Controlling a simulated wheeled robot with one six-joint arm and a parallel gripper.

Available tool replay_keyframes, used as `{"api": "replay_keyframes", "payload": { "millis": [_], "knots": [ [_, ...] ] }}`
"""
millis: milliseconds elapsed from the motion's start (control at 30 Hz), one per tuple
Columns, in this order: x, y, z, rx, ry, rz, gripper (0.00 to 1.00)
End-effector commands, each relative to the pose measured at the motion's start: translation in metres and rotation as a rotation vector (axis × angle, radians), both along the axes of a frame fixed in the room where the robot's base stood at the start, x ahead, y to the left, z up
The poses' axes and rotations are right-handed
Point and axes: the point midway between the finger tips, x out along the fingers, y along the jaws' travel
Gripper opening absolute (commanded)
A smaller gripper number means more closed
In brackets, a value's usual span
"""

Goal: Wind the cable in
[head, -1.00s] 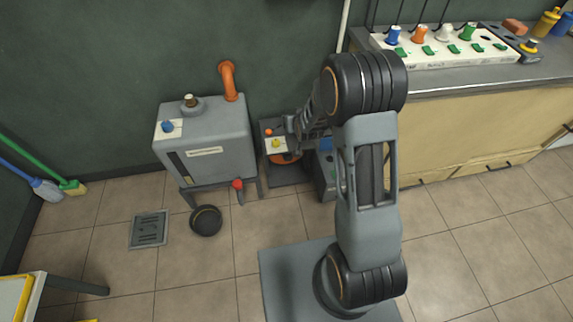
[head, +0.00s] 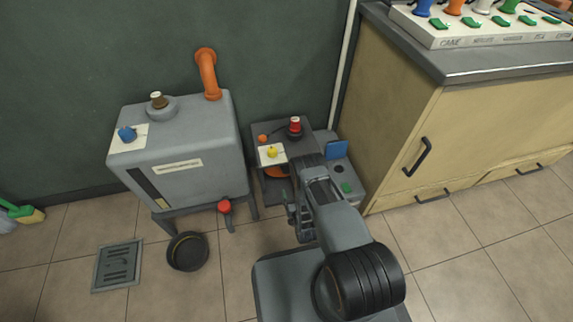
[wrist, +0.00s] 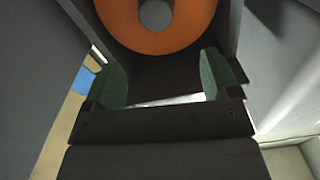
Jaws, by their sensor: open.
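An orange reel (head: 277,172) with a grey hub is set in the lower part of a small grey unit (head: 261,190) by the wall. It fills the top of the wrist view (wrist: 156,38), just beyond the fingertips. On the unit's top are a yellow knob (head: 272,152) on a white plate, an orange button (head: 263,138) and a red-topped plug (head: 295,126). A dark cord seems to run near the plug; I cannot trace it. My gripper (wrist: 160,80) is open and empty, its green pads either side of a gap, apart from the reel.
A grey tank (head: 190,135) on legs stands left, with a red tap (head: 224,206) and a black bowl (head: 188,251) below. A grey box with a blue flap (head: 337,150) stands right of the unit, then a wooden cabinet (head: 420,130). Floor lies clear at front right.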

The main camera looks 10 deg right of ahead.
Motion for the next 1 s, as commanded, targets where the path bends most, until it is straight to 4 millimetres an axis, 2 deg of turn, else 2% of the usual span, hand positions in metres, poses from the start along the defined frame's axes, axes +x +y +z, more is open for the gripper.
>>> {"api": "replay_keyframes", "payload": {
  "millis": [167,300,600,800,1000],
  "knots": [
    [0.024,-0.007,-0.002,0.000,-0.007,-0.016,0.81],
    [0.052,-0.012,-0.003,0.000,-0.007,-0.024,0.81],
    [0.104,-0.011,-0.003,0.000,-0.005,-0.023,0.81],
    [0.125,-0.010,-0.002,0.000,-0.002,-0.021,0.81],
    [0.133,-0.010,-0.001,0.000,-0.001,-0.020,0.81]
  ]
}}
